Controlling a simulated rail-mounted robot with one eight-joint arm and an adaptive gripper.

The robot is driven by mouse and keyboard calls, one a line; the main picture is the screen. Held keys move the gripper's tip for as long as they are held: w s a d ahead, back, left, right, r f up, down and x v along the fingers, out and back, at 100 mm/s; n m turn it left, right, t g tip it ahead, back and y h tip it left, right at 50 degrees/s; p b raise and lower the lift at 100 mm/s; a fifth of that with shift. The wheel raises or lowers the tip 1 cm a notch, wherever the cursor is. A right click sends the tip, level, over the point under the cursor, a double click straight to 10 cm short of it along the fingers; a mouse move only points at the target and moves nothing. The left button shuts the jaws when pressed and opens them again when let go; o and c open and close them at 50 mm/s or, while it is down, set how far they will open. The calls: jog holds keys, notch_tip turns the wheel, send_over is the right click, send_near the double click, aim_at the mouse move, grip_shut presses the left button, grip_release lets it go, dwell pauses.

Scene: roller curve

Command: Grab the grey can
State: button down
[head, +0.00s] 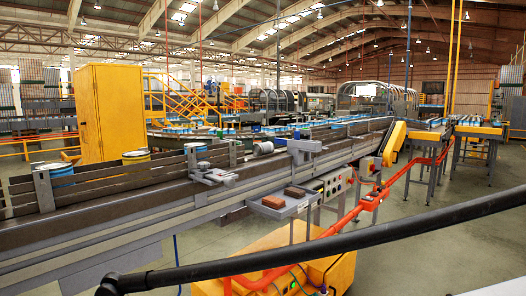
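I cannot clearly pick out a grey can. A small light-grey cylinder (263,148) lies on its side at the conveyor's far edge, near the middle of the head view. I cannot tell whether it is a can or a machine part. Several cans stand upright on the conveyor (110,195): a blue-banded can (60,174) at the left, a can with a yellow rim (136,157) and a blue-and-white can (195,148) farther right. The side rails partly hide them. My gripper is not in view.
A thick black bar (330,246) crosses the foreground. Grey brackets (210,175) stick out from the conveyor's near rail. A small shelf (285,206) with reddish-brown blocks (283,196) and a red pipe (330,233) stand in front. Open floor (440,250) lies at right.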

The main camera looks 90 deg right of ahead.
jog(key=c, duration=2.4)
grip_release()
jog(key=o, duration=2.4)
